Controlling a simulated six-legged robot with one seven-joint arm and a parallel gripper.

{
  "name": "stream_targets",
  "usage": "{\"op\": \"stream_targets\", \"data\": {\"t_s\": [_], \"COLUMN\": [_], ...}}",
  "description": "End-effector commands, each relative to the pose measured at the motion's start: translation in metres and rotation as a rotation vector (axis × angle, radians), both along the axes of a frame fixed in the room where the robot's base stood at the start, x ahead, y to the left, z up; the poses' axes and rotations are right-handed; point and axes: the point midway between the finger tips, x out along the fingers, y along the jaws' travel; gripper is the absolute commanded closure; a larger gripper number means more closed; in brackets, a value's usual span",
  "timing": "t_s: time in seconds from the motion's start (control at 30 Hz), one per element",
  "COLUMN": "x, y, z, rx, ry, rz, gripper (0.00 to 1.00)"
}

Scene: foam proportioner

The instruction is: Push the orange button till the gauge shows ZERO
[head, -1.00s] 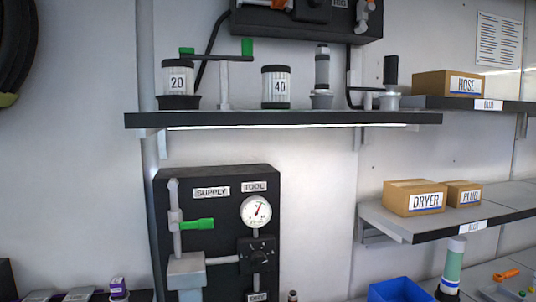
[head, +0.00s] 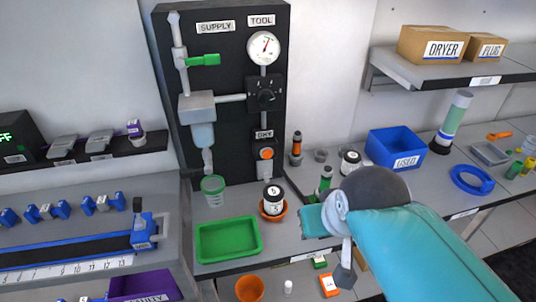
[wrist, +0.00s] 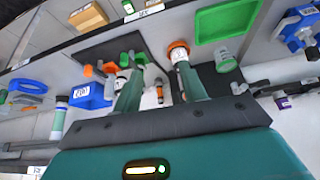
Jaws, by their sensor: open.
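The orange button (head: 266,153) sits low on the black panel (head: 228,75), under a small label. The round white gauge (head: 264,48) is higher on the same panel, under the TOOL label. Its red needle points up and slightly right; the scale is too small to read. My gripper (head: 314,221) is over the bench, below and right of the button and apart from it. My arm partly hides it in the head view. In the wrist view my gripper (wrist: 158,88) shows two spread green fingers with nothing held between them.
A white jar (head: 273,194) in an orange dish stands just left of my gripper. A green tray (head: 228,240) and a green-rimmed cup (head: 213,190) are further left. An orange-and-black bottle (head: 296,148) stands right of the button; a blue bin (head: 394,147) is further right.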

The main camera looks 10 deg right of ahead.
Motion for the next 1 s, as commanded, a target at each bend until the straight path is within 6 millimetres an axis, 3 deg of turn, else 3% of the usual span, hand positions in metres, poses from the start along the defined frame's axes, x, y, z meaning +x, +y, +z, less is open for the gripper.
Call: {"op": "stream_targets", "data": {"t_s": [0.3,0.5,1.0], "x": [0.0,0.0,0.0], "y": [0.0,0.0,0.0], "z": [0.0,0.0,0.0], "rx": [0.0,0.0,0.0], "ry": [0.0,0.0,0.0], "rz": [0.0,0.0,0.0], "gripper": [0.6,0.99,1.0]}}
